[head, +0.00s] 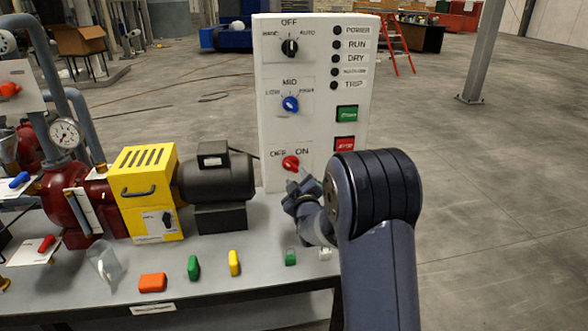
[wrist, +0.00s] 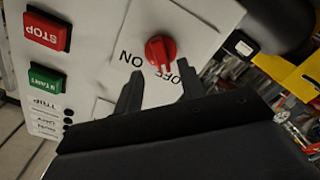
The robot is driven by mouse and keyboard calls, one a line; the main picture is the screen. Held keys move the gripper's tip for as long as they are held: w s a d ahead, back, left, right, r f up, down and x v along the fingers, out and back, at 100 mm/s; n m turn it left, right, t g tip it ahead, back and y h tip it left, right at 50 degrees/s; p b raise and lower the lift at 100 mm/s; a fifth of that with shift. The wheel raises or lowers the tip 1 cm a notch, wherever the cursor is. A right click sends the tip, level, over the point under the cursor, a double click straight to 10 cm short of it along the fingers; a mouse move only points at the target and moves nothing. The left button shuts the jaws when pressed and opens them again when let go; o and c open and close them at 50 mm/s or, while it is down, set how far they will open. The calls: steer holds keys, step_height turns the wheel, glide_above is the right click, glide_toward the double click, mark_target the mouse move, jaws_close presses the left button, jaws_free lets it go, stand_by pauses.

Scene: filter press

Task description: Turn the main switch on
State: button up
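The main switch is a red rotary knob (head: 290,162) low on the white control panel (head: 349,106), with OFF printed to its left and ON to its right. It also shows in the wrist view (wrist: 160,49), where the labels appear upside down and the knob's pointer end seems to lean toward OFF. My gripper (head: 297,180) is just below and in front of the knob. In the wrist view my gripper's two dark fingers (wrist: 158,84) are apart with nothing between them. The knob is just beyond the fingertips; contact is not visible.
The panel also carries a black selector (head: 289,47), a blue selector (head: 290,104), a green START button (head: 347,113) and a red STOP button (head: 345,144). A dark motor (head: 217,177) and yellow guard (head: 146,177) stand left on the bench. Small coloured pieces lie along the bench front.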

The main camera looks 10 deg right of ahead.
mark_target(292, 168)
steer(key=shift+w+p, duration=0.4)
steer(key=shift+w, duration=2.05)
jaws_close()
